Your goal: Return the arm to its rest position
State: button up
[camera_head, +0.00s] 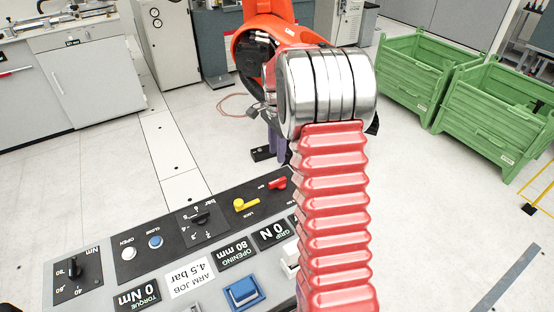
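My arm shows large in the middle of the view, with a red ribbed section rising from the bottom edge to a shiny metal joint of several rings. Behind that joint is an orange part with dark fittings. Purple and black parts beneath it may belong to my gripper (275,148), but the joint and red section hide most of them. I cannot tell how far its fingers are apart, and no held object shows.
A control panel (107,257) with knobs, buttons and upside-down labels, including "OPENING 80 mm" and "GRIP 0 N", lies at lower left. Green metal crates (500,118) stand at right. A grey cabinet (98,85) stands at left. The pale floor (440,200) is clear at right.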

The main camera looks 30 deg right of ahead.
jog(key=shift+r, duration=0.35)
jog(key=shift+n, duration=0.3)
jog(key=s+a+r+n+t, duration=0.2)
jog(key=s+a+r+n, duration=0.2)
jog(key=s+a+n, duration=0.2)
jog(key=s+a+r+n+t, duration=0.1)
jog(key=s+a+r+n, duration=0.4)
jog(key=s+a, duration=0.6)
jog(key=s+a+r+n+t, duration=0.2)
jog(key=s+a+r+n, duration=0.2)
jog(key=s+a+n, duration=0.3)
jog(key=shift+s+a+r+t, duration=0.3)
jog(key=shift+s+a, duration=0.45)
jog(key=shift+s, duration=0.6)
